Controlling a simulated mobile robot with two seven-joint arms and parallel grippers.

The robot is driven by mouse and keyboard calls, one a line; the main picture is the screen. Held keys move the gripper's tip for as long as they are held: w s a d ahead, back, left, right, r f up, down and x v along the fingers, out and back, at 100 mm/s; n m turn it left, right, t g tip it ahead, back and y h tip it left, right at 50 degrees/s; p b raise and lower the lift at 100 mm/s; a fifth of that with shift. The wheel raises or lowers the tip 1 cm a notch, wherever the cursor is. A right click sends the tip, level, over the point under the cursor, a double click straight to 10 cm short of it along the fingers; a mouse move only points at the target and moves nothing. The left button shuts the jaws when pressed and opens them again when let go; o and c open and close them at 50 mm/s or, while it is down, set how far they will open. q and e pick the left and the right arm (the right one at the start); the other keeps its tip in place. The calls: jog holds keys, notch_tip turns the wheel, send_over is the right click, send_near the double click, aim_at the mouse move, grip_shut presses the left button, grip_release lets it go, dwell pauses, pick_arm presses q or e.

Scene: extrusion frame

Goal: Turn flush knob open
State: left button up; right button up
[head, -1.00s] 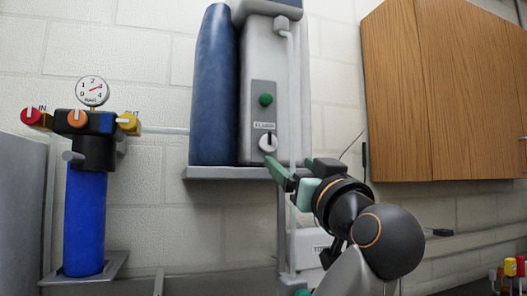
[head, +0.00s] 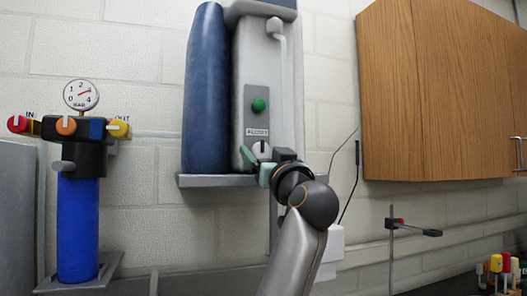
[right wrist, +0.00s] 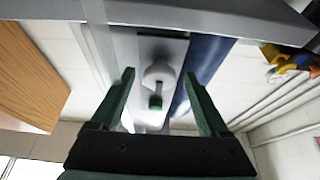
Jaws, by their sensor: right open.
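The flush knob (head: 262,148) is a round white knob with a dark pointer mark, on the grey panel of the white unit under the green button (head: 259,105). The pointer looks about upright. My right gripper (head: 256,160) is open just in front of the knob's lower part, and its fingers partly cover it. The right wrist view is upside down; there the knob (right wrist: 159,74) shows between the two spread fingers of the gripper (right wrist: 158,76), with a gap on each side. The green button (right wrist: 155,102) shows beyond it. My left gripper is not in view.
A grey shelf (head: 225,181) runs right under the unit, close to my right gripper. A tall blue cylinder (head: 208,95) stands beside the unit. A blue filter with a gauge (head: 81,95) is at left. A wooden cabinet (head: 440,95) hangs at right.

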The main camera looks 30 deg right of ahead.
jog(key=shift+c, duration=0.4)
grip_shut()
